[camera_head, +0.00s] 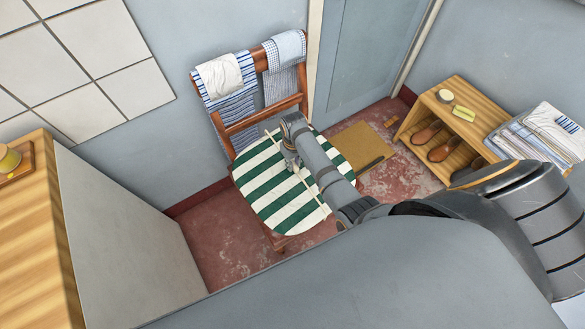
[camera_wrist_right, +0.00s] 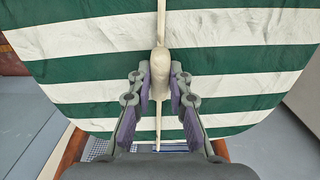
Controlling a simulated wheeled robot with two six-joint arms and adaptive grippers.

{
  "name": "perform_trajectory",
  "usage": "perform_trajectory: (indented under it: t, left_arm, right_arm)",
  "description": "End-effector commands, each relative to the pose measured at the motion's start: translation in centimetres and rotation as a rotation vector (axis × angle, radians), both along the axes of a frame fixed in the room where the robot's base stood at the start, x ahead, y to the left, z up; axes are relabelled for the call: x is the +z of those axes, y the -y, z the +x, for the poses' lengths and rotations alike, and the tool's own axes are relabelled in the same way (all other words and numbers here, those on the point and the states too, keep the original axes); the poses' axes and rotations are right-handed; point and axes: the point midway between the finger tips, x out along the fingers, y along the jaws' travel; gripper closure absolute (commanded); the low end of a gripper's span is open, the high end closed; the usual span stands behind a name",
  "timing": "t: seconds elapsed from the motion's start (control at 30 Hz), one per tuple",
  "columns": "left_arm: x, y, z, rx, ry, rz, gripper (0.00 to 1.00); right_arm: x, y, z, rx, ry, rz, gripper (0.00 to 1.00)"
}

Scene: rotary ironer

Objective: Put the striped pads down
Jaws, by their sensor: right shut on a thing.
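A round pad with green and white stripes (camera_head: 268,182) is over the seat of a wooden chair (camera_head: 240,127). It fills much of the right wrist view (camera_wrist_right: 80,65). A pale, thin ridge or rod (camera_wrist_right: 160,60) runs across its top, with a thicker part in the middle. My right gripper (camera_head: 292,165) is above the pad's middle, its fingers closed from both sides on that thicker part (camera_wrist_right: 160,82). The pad hides the seat, and I cannot tell whether it touches it. Only one striped pad shows clearly. My left gripper is not in view.
Towels (camera_head: 225,85) hang on the chair back. A wooden shelf (camera_head: 445,100) with shoes and folded cloths (camera_head: 540,130) stands to the right. A brown mat (camera_head: 358,146) lies on the red floor beside the chair. A wood-topped cabinet (camera_head: 30,220) is at the left.

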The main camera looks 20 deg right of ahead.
Motion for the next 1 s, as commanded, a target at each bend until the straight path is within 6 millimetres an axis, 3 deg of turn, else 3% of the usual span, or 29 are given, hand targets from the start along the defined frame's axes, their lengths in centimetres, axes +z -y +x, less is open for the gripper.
perform_trajectory:
  t: [0.07, 0.3, 0.67, 0.7, 0.8, 0.87, 1.0]
  left_arm:
    - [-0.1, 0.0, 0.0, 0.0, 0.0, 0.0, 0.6]
    - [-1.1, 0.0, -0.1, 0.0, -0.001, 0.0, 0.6]
    - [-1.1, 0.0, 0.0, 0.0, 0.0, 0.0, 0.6]
    - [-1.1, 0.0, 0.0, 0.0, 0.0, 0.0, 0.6]
    - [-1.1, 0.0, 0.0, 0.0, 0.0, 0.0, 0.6]
    - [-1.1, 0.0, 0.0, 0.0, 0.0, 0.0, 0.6]
    - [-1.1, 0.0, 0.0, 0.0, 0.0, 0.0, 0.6]
  right_arm:
    - [0.0, -0.1, 0.2, 0.0, 0.002, 0.0, 1.0]
    - [-3.2, -0.2, 0.5, 0.0, 0.0, 0.0, 1.0]
    - [-3.6, -0.2, 0.5, 0.0, 0.002, 0.0, 1.0]
    - [-3.8, -0.2, 0.3, 0.0, -0.002, 0.0, 0.81]
    - [-3.8, -0.2, 0.3, 0.0, -0.001, 0.0, 0.67]
    - [-3.8, -0.2, 0.3, 0.0, -0.001, 0.0, 0.59]
    - [-3.8, -0.2, 0.3, 0.0, -0.001, 0.0, 0.59]
